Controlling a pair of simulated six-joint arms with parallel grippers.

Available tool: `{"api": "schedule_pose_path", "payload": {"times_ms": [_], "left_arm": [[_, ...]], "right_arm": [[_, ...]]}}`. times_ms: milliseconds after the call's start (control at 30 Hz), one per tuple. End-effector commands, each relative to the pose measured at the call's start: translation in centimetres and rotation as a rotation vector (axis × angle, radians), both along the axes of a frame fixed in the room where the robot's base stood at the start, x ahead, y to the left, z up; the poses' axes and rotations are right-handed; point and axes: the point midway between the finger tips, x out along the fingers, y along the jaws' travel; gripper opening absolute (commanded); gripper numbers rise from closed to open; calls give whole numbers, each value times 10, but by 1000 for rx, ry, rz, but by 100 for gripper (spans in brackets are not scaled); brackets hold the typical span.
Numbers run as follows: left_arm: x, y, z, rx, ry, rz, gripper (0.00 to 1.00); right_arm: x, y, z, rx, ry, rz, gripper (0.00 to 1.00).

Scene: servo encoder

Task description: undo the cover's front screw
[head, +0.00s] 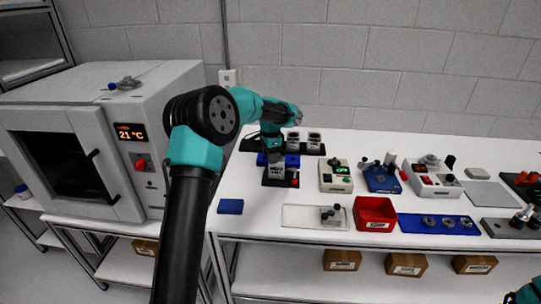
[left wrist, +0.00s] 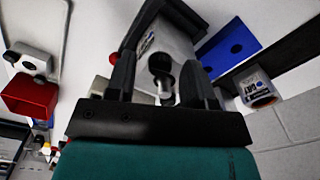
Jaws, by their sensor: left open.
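My left gripper (head: 272,150) hangs over the grey servo unit (head: 276,172), which sits in a black stand (head: 275,183) with a red button. In the left wrist view the open fingers (left wrist: 158,85) point at the unit's pale, labelled housing (left wrist: 168,40). A small dark round part with a bright metal stem (left wrist: 161,64) shows between the fingers, with gaps at both sides. I cannot tell whether this is the cover's front screw. The screw is too small to make out in the head view. My right gripper is out of view; only a piece of my right arm shows at the lower right.
A blue holder (head: 292,160) and two labelled units (head: 314,140) stand behind. A blue block (head: 230,206) lies front left. A clear tray (head: 300,217), a red bin (head: 375,213) and a blue strip (head: 438,224) line the front edge. Several devices stand further right.

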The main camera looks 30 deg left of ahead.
Motion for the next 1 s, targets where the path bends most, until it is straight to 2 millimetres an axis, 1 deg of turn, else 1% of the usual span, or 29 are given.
{"api": "schedule_pose_path", "payload": {"times_ms": [33,67,533,800,1000], "left_arm": [[0,0,0,0,0,0,48],[0,0,0,0,0,0,45],[0,0,0,0,0,0,0],[0,0,0,0,0,15,0],[0,0,0,0,0,77,0]], "right_arm": [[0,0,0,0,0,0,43],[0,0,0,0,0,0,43],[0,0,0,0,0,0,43],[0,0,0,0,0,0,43],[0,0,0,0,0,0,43]]}}
